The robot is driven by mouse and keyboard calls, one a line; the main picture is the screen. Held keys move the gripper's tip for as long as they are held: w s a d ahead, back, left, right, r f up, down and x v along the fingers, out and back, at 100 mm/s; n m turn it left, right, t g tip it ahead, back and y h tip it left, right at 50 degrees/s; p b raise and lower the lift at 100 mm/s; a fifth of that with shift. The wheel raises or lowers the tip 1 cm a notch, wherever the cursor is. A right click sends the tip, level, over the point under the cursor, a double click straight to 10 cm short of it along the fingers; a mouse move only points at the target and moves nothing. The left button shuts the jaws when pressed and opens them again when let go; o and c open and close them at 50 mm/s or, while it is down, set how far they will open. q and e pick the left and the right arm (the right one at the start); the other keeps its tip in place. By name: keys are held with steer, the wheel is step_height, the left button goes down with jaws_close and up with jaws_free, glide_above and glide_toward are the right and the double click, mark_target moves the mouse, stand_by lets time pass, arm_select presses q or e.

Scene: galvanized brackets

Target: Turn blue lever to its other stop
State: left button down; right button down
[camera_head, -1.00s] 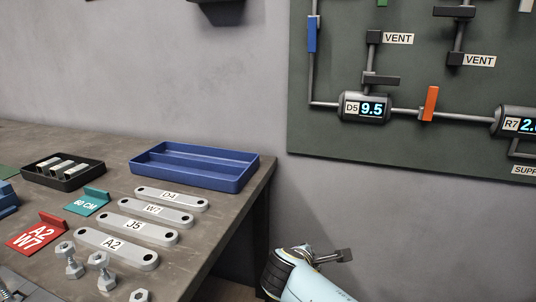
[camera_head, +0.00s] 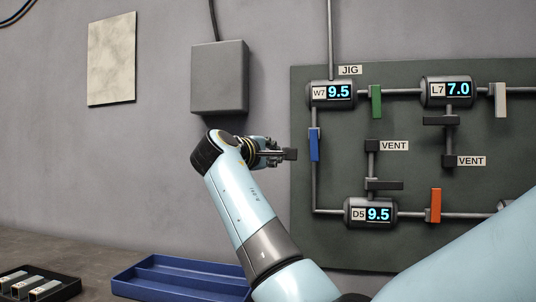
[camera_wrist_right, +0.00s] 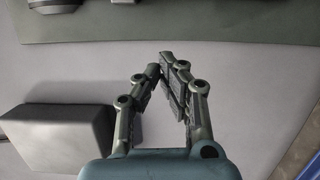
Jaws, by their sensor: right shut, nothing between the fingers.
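The blue lever (camera_head: 314,144) is on the vertical pipe (camera_head: 315,190) at the left side of the green board. Its handle stands upright, in line with the pipe. My right gripper (camera_head: 290,154) is just left of the blue lever in the head view, its fingers pointing right toward it. Whether it touches the lever cannot be told. In the right wrist view its fingers (camera_wrist_right: 164,68) are together with nothing between them. I cannot make out the blue lever in that view. My left gripper is not in view.
A grey box (camera_head: 219,78) is on the wall above my right gripper; it also shows in the wrist view (camera_wrist_right: 60,140). Green (camera_head: 376,101) and orange (camera_head: 435,205) levers and the D5 gauge (camera_head: 370,213) share the board. A blue tray (camera_head: 150,291) lies below.

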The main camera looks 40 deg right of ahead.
mark_target(314, 145)
steer(key=d, duration=0.6)
steer(key=shift+s+r+p, duration=0.1)
steer(key=shift+s+p, duration=0.2)
steer(key=shift+p, duration=0.05)
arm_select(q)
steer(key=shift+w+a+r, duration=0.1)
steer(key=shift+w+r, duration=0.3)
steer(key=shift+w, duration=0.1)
arm_select(e)
steer(key=shift+s+d, duration=0.3)
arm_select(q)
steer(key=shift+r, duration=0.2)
arm_select(e)
steer(key=shift+s+p, duration=0.1)
steer(key=shift+p, duration=0.3)
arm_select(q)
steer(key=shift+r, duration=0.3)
arm_select(e)
steer(key=shift+s+d+n, duration=0.1)
steer(key=shift+n, duration=0.3)
arm_select(q)
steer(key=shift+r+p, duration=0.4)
steer(key=shift+p, duration=0.15)
arm_select(e)
steer(key=shift+d+f+n, duration=0.1)
steer(key=shift+f+n, duration=0.1)
steer(key=shift+n, duration=0.1)
